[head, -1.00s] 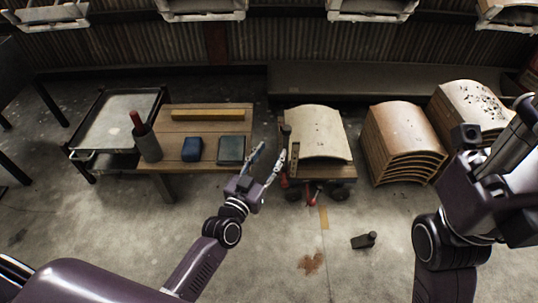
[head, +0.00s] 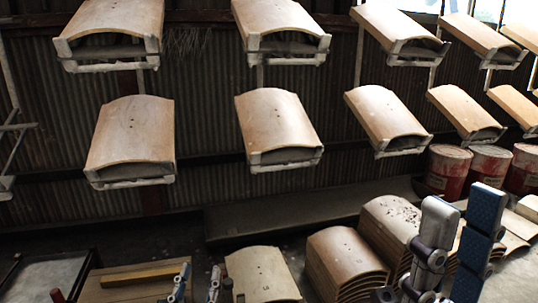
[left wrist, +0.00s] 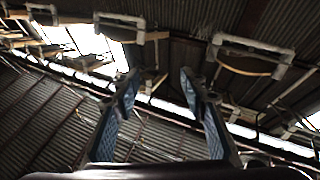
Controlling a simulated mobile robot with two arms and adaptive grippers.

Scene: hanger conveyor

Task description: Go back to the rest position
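My left gripper (head: 198,272) is at the bottom edge of the head view, between the wooden table and a curved panel, with its fingers apart. In the left wrist view my left gripper (left wrist: 157,76) is also open, its blue pads spread with nothing between them. My right gripper (head: 462,205) is at the lower right of the head view, in front of the stacked panels. Its fingers point up and stand apart, with no object visible between them. Most of both arms is out of view.
Curved wooden panels (head: 270,125) hang on hangers in two rows along the corrugated wall. Below are a wooden table (head: 112,292), a single curved panel (head: 262,274) and stacked panels (head: 345,255). Red barrels (head: 447,172) stand at the right.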

